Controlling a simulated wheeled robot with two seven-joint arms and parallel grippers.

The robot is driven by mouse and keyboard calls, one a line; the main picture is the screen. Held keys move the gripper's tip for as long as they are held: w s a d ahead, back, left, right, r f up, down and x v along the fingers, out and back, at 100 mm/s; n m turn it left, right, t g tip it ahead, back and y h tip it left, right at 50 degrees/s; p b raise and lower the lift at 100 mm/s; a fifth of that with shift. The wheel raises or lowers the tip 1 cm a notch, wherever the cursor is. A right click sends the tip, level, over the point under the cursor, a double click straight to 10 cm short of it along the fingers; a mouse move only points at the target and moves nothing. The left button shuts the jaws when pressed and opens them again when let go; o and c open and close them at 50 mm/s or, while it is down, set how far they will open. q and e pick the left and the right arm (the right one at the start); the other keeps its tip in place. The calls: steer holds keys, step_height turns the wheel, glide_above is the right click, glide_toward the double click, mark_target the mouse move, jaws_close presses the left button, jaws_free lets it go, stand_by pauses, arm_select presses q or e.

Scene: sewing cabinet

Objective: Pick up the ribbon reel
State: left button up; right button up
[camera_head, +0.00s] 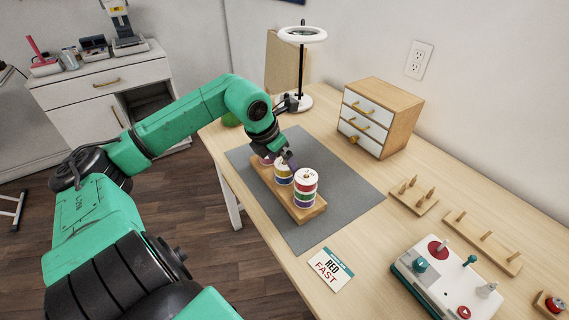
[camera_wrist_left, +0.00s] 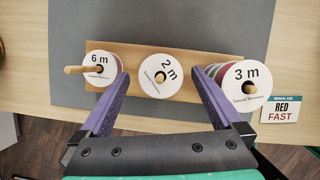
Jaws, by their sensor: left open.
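A wooden stand (camera_head: 297,212) on the grey mat holds three stacks of ribbon reels on pegs. The near stack (camera_head: 305,187) shows red, green and purple bands; its top reel reads "3 m" in the left wrist view (camera_wrist_left: 246,85). The middle reel (camera_head: 283,178) has yellow and blue bands and reads "2 m" in the wrist view (camera_wrist_left: 157,76). The far reel (camera_wrist_left: 99,68) reads "6 m" and is partly hidden in the head view. My left gripper (camera_head: 289,160) is open, its purple fingers either side of the "2 m" reel in the wrist view. I see no grip on it.
A card reading "RED FAST" (camera_head: 330,269) lies near the table's front edge. A white device with knobs (camera_head: 440,285) and empty peg racks (camera_head: 483,243) stand to the right. A drawer box (camera_head: 385,115) and ring lamp (camera_head: 303,35) stand behind the grey mat (camera_head: 345,190).

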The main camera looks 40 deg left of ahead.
mark_target(282, 164)
arm_select(q)
steer(key=c, duration=1.4)
steer(key=shift+r, duration=0.15)
steer(key=shift+r, duration=0.3)
step_height(282, 164, up, 5)
steer(key=shift+r+p, duration=0.2)
steer(key=shift+p, duration=0.55)
step_height(282, 164, up, 14)
steer(key=p, duration=1)
steer(key=shift+f, duration=0.1)
